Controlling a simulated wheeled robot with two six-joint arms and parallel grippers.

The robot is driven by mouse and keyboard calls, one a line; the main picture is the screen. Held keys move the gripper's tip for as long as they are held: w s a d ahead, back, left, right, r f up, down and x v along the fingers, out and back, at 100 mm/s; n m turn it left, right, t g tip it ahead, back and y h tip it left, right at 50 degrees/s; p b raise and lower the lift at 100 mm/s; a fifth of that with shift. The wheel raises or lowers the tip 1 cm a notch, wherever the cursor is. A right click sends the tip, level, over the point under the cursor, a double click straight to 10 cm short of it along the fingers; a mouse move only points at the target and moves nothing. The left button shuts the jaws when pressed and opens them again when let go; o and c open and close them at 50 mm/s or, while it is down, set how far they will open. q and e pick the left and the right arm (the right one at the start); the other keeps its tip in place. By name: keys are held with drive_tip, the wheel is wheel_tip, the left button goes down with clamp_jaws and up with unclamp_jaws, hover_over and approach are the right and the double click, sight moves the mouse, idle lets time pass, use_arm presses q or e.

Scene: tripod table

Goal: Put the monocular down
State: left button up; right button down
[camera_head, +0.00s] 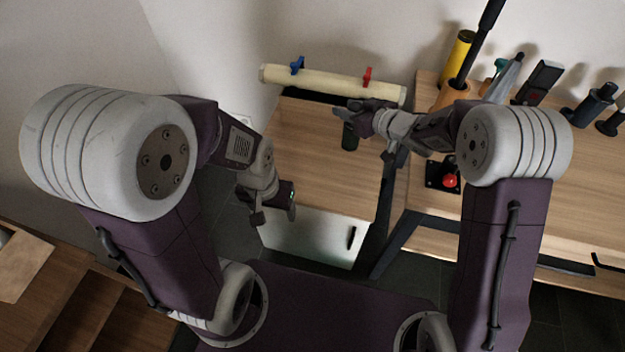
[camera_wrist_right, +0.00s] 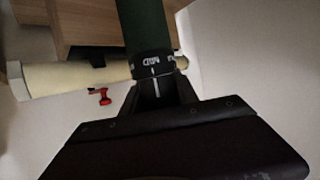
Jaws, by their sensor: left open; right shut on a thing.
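The monocular (camera_wrist_right: 143,28) is a dark green cylinder with a black, white-lettered ring in the right wrist view. My right gripper (camera_wrist_right: 158,88) is shut on it near that ring. In the head view the monocular (camera_head: 350,136) hangs below my right gripper (camera_head: 358,118), over the back right part of the left wooden cabinet top (camera_head: 300,150). I cannot tell whether its lower end touches the wood. My left gripper (camera_head: 258,214) is open and empty, in front of the cabinet's left side.
A cream roll (camera_head: 330,84) with a blue clamp (camera_head: 297,65) and a red clamp (camera_head: 367,76) lies behind the cabinet top. The right bench (camera_head: 430,196) holds a red-knobbed device (camera_head: 450,181), a yellow cylinder (camera_head: 459,52) and several dark tools. Most of the cabinet top is bare.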

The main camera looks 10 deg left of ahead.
drive_tip(key=shift+w+d+f, duration=0.15)
drive_tip(key=shift+d+f, duration=0.3)
drive_tip(key=shift+f, duration=0.35)
drive_tip(key=s+a+f+b, duration=0.3)
drive_tip(key=a+f+b, duration=0.3)
drive_tip(key=a+f, duration=0.5)
drive_tip(key=shift+s+b, duration=0.4)
drive_tip(key=c, duration=0.9)
unclamp_jaws()
use_arm(q)
wheel_tip(320, 180, down, 7)
drive_tip(key=shift+f, duration=0.2)
